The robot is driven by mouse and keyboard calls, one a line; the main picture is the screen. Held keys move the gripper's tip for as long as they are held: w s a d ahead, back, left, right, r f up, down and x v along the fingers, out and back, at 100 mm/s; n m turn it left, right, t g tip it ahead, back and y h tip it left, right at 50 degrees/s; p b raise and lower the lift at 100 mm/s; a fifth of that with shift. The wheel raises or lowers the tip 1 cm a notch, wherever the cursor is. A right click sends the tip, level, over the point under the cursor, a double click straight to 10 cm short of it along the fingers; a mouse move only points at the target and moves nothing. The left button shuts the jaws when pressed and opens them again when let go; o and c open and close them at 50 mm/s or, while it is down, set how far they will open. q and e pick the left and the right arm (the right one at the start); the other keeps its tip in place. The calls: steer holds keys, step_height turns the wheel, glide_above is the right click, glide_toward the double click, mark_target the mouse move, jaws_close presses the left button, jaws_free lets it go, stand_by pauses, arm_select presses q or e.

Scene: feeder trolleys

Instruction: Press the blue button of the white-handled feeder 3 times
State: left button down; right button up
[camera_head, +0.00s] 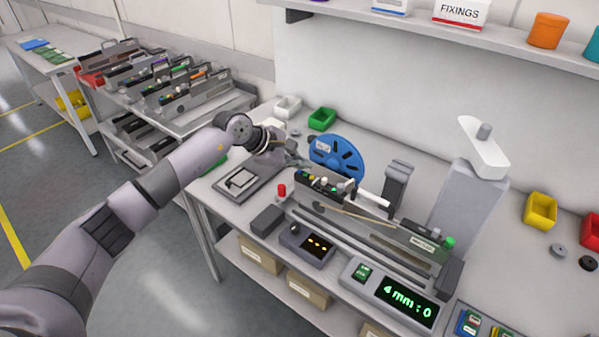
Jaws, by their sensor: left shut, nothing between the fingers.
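A feeder (400,243) lies on the workbench, with a white bar-like handle (373,198) on its upper side and a blue reel (337,156) behind its left end. A row of small coloured buttons (322,184) sits on top of its left end; they are too small for me to tell a blue one for certain. My left gripper (295,157) is shut and empty, left of the blue reel and above and behind the button row. It looks apart from the buttons. My right gripper is out of view.
A display (406,300) at the bench front reads "4 mm : 0". A dark control box (306,244) and a red knob (282,190) stand near the feeder. A grey column (465,210) rises at the right. A trolley (215,118) with several feeders stands at the back left.

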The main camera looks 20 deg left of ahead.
mark_target(300, 174)
arm_select(q)
steer(key=shift+f+b, duration=0.3)
steer(key=shift+b, duration=0.1)
stand_by(0.5)
steer(key=shift+r, duration=0.75)
steer(key=shift+r+p, duration=1.2)
steer(key=shift+r, duration=1.3)
